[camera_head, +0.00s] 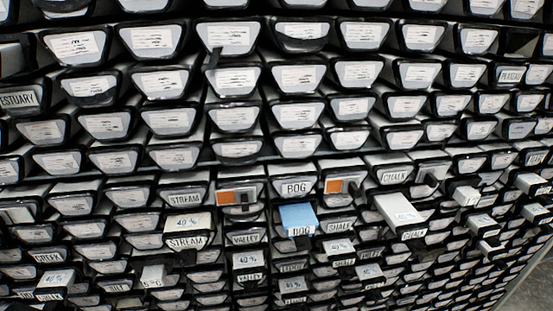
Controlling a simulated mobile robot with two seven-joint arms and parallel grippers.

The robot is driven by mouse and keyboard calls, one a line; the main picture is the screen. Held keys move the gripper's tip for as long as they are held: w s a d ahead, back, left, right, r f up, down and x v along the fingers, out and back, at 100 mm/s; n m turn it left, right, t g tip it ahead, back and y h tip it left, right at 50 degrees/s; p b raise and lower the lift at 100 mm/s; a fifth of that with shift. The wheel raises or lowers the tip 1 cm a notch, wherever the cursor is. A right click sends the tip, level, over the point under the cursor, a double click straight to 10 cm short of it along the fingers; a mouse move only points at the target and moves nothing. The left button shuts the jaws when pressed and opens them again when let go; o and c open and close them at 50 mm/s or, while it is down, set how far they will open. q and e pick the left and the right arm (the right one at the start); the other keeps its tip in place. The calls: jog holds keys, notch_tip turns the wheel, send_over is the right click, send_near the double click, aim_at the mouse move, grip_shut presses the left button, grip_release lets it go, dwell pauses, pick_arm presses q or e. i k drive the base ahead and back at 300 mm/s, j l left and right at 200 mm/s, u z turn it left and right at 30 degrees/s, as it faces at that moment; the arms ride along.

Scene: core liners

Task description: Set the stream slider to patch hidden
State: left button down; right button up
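A STREAM label (185,198) is on a tray front left of centre. Just right of it is a panel with an orange patch (231,198) showing on its left part and a small dark knob (244,199) on its right part; this appears to be the stream slider. A second STREAM label (186,241) is lower, on a pulled-out tray marked 40% (184,224). Neither of my grippers is in view.
A BOG label (295,188) has a similar panel with an orange patch (333,186) on its right. A blue block (298,218) and a CHALK tray (400,210) stick out from the rack. Other trays protrude below. Floor (530,290) shows at lower right.

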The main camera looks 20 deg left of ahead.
aim_at(244, 198)
jog(key=i+l+u, duration=0.55)
jog(key=i+l, duration=0.15)
jog(key=l, duration=0.2)
